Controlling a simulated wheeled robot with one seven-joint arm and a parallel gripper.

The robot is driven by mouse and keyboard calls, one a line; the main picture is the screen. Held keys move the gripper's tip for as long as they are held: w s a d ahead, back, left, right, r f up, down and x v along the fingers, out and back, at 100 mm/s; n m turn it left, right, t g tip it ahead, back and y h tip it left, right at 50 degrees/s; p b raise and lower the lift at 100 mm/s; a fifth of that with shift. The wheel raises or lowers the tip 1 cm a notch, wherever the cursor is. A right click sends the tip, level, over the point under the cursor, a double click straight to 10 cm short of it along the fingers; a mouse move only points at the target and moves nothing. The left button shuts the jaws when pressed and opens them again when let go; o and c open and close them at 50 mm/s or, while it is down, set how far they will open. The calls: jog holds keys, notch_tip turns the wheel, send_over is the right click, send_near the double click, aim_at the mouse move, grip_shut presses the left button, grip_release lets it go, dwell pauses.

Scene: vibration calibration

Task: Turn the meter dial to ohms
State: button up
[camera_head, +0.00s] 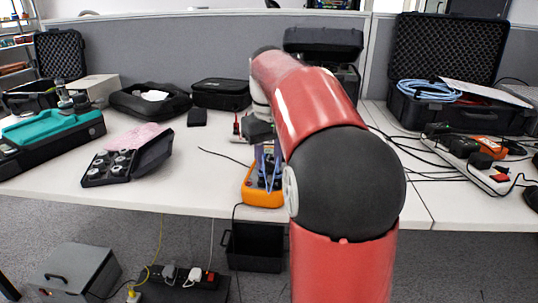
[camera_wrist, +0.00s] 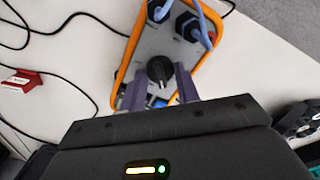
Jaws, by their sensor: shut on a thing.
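The meter (camera_head: 262,192) is an orange-edged box with a grey face, standing on the white table near its front edge. In the wrist view the meter (camera_wrist: 205,72) shows its black round dial (camera_wrist: 160,69) in the middle of the face. Blue leads plug into black sockets at its far end. My gripper (camera_wrist: 162,75) is shut on the dial, with one finger on each side of it. In the head view my red arm hides part of the meter, and the gripper (camera_head: 266,160) is seen small above it. The dial's markings are too small to read.
A black case with round parts (camera_head: 112,165) lies open to the left on the table (camera_head: 200,190). Black cables (camera_wrist: 70,65) run beside the meter. A power strip (camera_head: 470,160) with plugs and an orange device lie to the right. A black bin (camera_head: 255,247) stands below.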

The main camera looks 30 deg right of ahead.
aim_at(269, 162)
dwell(0.3)
jog(key=o, duration=1)
jog(key=shift+r+p, duration=0.6)
jog(key=shift+r, duration=3.3)
jog(key=shift+c, duration=0.2)
